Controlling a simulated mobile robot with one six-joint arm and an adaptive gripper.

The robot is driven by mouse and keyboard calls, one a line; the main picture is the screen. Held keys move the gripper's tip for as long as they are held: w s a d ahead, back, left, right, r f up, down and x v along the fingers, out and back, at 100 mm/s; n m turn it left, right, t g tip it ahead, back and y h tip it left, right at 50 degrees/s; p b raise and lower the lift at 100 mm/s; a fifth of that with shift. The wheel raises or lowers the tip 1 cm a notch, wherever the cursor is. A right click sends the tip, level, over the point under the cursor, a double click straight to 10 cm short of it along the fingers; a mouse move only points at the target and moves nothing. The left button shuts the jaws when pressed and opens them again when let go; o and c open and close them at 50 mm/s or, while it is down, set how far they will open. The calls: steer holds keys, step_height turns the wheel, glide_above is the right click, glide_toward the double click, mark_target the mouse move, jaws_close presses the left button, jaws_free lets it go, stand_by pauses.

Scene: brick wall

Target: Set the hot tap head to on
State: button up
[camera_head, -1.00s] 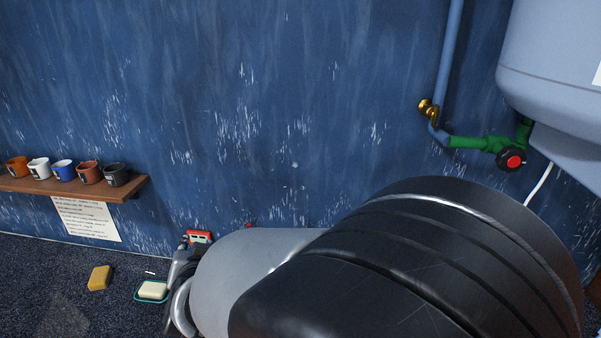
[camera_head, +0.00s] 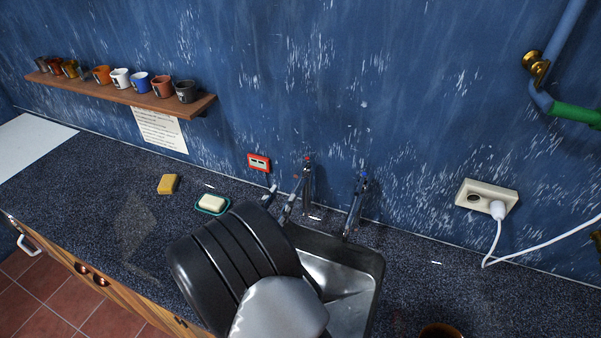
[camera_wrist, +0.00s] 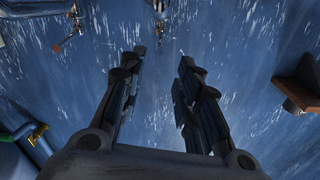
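Two dark taps stand behind the sink (camera_head: 372,262) in the head view. The left one, the hot tap (camera_head: 307,182), has a red mark at its top. The right one, the cold tap (camera_head: 356,205), has a blue mark. My arm covers the left part of the sink and the space in front of the hot tap. My gripper (camera_wrist: 161,56) is open and empty in the wrist view, its fingers apart and pointing toward the blue wall.
A soap dish (camera_head: 222,208) and yellow sponge (camera_head: 168,184) lie on the counter. A shelf (camera_head: 130,97) holds several cups. A white socket (camera_head: 470,193) with a plugged cable is at right.

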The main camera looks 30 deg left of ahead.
mark_target(298, 171)
steer(key=w, duration=0.8)
steer(key=w+a+b, duration=0.1)
steer(key=w, duration=0.3)
jaws_close()
stand_by(0.4)
